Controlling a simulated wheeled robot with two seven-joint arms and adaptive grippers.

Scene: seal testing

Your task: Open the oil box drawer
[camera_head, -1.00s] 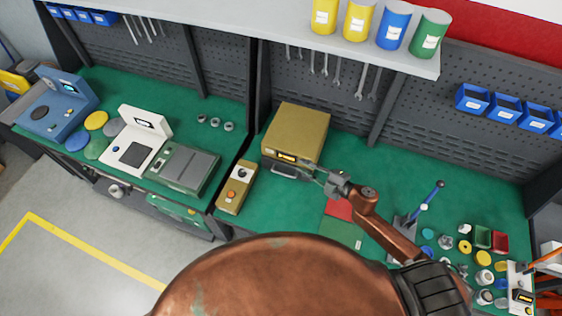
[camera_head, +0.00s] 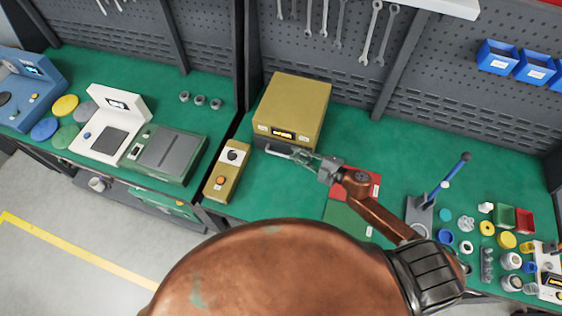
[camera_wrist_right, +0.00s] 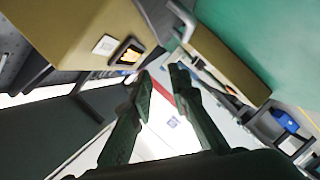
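The oil box (camera_head: 293,105) is a tan-yellow box with a small lit display, standing on the green bench. It also shows at the upper left of the wrist view (camera_wrist_right: 75,28). A dark drawer band lies under its yellow front, with a pale metal handle (camera_head: 279,151) along it. The drawer looks flush with the box, though the gripper partly covers it. My right gripper (camera_head: 303,158) is at the right part of the handle. In the wrist view its two dark fingers (camera_wrist_right: 162,78) are apart with nothing clearly between them. My left gripper is not in view.
A small yellow tester (camera_head: 226,170) stands left of the oil box. A red and green mat (camera_head: 348,213) lies to the right, before a blue-handled lever press (camera_head: 422,212) and several small parts. Wrenches hang on the pegboard behind.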

